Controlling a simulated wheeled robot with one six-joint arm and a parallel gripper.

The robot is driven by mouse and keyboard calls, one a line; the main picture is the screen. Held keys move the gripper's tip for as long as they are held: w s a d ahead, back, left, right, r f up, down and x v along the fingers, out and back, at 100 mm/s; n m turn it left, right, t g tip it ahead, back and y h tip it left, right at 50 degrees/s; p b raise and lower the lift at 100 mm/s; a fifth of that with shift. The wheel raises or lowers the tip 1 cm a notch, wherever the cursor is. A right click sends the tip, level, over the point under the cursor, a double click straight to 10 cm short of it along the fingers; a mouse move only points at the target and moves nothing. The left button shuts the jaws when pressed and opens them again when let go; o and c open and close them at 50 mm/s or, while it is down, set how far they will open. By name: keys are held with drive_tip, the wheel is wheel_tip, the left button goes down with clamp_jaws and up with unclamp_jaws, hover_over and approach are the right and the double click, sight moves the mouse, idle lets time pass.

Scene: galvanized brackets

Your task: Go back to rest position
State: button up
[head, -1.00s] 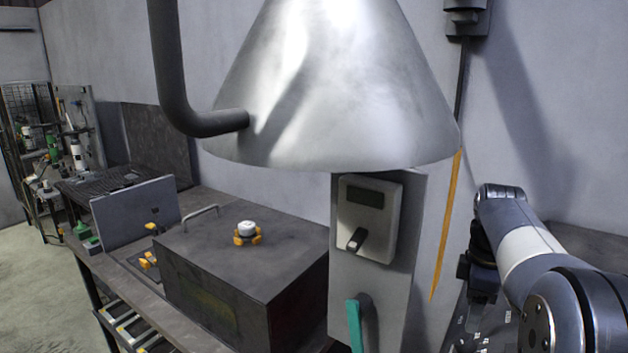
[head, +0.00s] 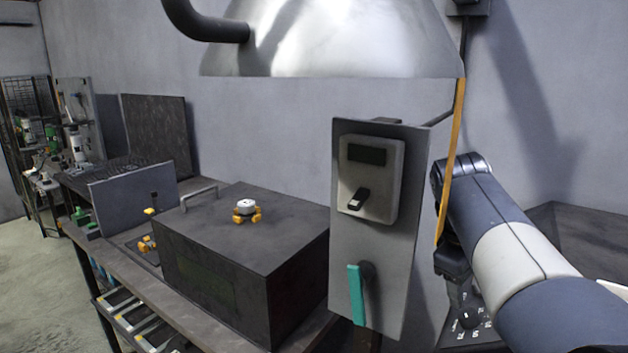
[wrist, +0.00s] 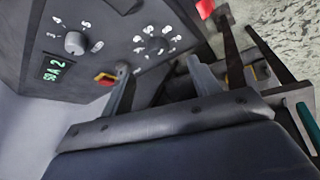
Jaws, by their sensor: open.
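My arm (head: 510,250) reaches in from the right of the head view, its dark wrist end bent down beside the grey switch panel. My gripper (wrist: 162,78) shows in the wrist view as two grey fingers standing apart with nothing between them. It is close to a dark control box (wrist: 115,40) with white-marked dials, a green readout and a red-yellow switch. In the head view the fingers cannot be made out.
A grey panel (head: 345,235) carries a switch box (head: 385,160) and a teal-handled lever (head: 356,295). A metal hood (head: 340,45) hangs above. A dark box (head: 215,270) with a yellow-and-white item (head: 246,211) stands on the bench. Floor (head: 35,270) is open at left.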

sight(465, 315)
drive_tip(key=f+m+b, duration=0.1)
drive_tip(key=f, duration=0.2)
drive_tip(key=w+d+f+m+t+h+b, duration=0.1)
drive_tip(key=f+b, duration=0.1)
drive_tip(key=w+d+f+m+t+b, duration=0.1)
drive_tip(key=f, duration=0.2)
drive_tip(key=shift+d+f+h+b, duration=0.1)
drive_tip(key=shift+f+h+b, duration=0.2)
drive_tip(key=shift+h+b, duration=0.1)
idle(0.5)
